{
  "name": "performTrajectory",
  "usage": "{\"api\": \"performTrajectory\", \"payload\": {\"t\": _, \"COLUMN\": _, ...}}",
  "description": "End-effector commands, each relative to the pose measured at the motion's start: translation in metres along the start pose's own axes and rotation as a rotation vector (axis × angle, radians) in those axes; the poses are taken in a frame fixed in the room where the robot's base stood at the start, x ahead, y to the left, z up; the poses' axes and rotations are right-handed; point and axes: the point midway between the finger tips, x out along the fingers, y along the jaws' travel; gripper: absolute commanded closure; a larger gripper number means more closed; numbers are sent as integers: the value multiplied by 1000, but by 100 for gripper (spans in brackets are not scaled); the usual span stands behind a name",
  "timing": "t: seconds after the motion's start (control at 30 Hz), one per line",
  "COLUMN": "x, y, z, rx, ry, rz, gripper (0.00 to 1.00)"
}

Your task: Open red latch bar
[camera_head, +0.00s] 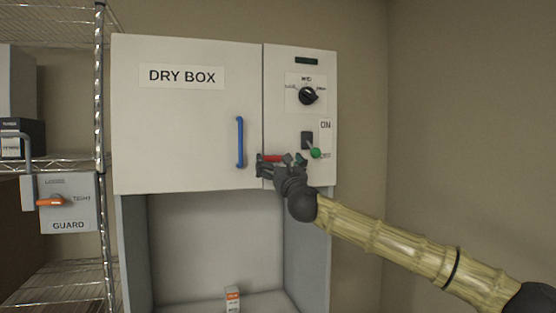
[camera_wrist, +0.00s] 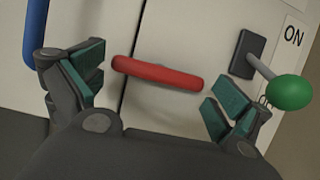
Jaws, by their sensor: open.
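The red latch bar (camera_wrist: 158,73) lies across the seam between the dry box door (camera_head: 185,120) and the control panel beside it. In the head view the red latch bar (camera_head: 271,158) is partly hidden by my gripper. My gripper (camera_head: 279,161) is at the lower edge of the door and panel. In the wrist view my gripper (camera_wrist: 160,95) is open, one finger to the left of the bar and one to the right. The bar sits between the fingertips and appears untouched by them. The door is shut.
A green-knobbed lever (camera_wrist: 289,92) stands out close to my right finger. A blue handle (camera_head: 240,142) is on the door, left of my gripper. A black dial (camera_head: 307,96) is higher on the panel. A wire shelf (camera_head: 60,165) with an orange-handled guard box (camera_head: 68,203) stands left.

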Motion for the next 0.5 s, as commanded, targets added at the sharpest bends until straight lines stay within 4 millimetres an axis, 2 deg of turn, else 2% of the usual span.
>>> {"api": "performTrajectory", "payload": {"t": 0.23, "x": 0, "y": 0, "z": 0, "rx": 0, "ry": 0, "rz": 0, "gripper": 0}}
{"api": "performTrajectory", "payload": {"t": 0.4, "x": 0, "y": 0, "z": 0, "rx": 0, "ry": 0, "rz": 0, "gripper": 31}}
{"api": "performTrajectory", "payload": {"t": 0.5, "x": 0, "y": 0, "z": 0, "rx": -1, "ry": 0, "rz": -1, "gripper": 31}}
